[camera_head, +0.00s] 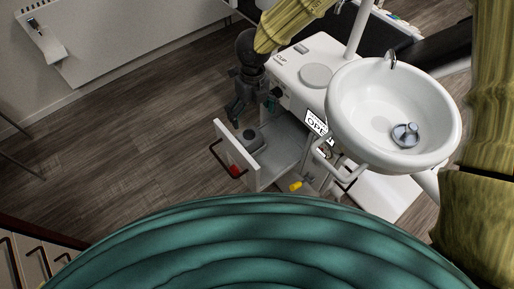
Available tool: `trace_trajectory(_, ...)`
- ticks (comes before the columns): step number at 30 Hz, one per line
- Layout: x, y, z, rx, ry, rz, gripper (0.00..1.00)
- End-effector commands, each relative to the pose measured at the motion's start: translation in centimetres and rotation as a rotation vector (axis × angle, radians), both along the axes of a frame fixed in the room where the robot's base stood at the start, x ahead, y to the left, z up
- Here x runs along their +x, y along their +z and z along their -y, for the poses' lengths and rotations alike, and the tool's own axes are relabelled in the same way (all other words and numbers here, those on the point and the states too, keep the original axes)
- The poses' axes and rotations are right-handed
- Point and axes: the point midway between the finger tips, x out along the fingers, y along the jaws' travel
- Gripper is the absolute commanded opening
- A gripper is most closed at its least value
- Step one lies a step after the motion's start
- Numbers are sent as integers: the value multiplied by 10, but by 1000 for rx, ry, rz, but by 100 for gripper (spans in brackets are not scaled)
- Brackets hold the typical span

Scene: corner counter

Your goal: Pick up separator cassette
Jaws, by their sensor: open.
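A small dark grey block with a round dark part on top (251,137) sits in the open compartment of the white dental unit; it looks like the separator cassette, though it is too small to be sure. My gripper (242,113) is dark, points downward and is open. In the picture its fingers are just above the block, at the compartment's back left. I cannot tell how much height lies between them. No object shows between the fingers.
An open white door (239,158) with a dark handle stands left of the compartment. A yellow-tipped part (296,185) sticks out at its front right. The wooden floor (130,130) at left is clear.

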Motion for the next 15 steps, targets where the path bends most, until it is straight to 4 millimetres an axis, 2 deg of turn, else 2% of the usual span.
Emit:
trace_trajectory(1,5,-12,-5,-11,34,21,98)
trace_trajectory(6,18,-21,-16,-29,115,71,98)
trace_trajectory(11,21,-28,-20,-37,143,85,98)
trace_trajectory(15,21,-46,-20,-38,144,85,98)
